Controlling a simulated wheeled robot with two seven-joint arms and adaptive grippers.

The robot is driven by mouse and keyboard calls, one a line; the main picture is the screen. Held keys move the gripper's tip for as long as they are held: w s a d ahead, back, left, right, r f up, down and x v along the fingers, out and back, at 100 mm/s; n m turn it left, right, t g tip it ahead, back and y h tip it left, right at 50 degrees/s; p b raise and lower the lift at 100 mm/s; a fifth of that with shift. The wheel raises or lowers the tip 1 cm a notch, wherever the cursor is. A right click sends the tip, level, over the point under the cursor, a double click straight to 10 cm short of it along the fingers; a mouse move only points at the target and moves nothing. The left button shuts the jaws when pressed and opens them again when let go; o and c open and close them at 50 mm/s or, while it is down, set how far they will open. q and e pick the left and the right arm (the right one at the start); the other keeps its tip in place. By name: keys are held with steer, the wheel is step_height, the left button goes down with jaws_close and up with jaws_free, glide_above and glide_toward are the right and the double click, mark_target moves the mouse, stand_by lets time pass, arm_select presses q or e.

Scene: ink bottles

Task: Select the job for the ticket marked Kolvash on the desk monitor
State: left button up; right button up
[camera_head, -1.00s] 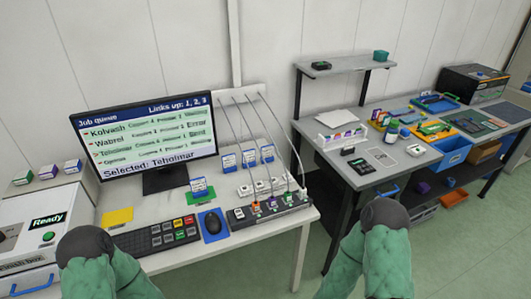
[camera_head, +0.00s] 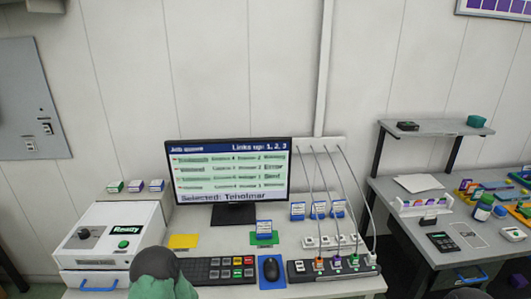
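The desk monitor (camera_head: 231,172) stands upright on the white desk. Its screen reads "Job queue", "Links up: 1, 2, 3" and, at the bottom, "Selected: Teholmar". Several ticket rows are listed; their small text is hard to read now, but in the earlier frame the top row reads Kolvash. A dark keyboard (camera_head: 203,272) with coloured keys lies in front of the monitor. A dark mouse on a blue pad (camera_head: 269,269) is to its right. A green-sleeved part of my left arm with a dark joint shows at the bottom, overlapping the keyboard's left end. Neither gripper shows.
A socket strip (camera_head: 300,269) with cables is right of the mouse. A small label card on a green base (camera_head: 264,238) and a yellow note (camera_head: 183,241) lie on the desk. A cluttered grey workbench (camera_head: 390,190) stands right.

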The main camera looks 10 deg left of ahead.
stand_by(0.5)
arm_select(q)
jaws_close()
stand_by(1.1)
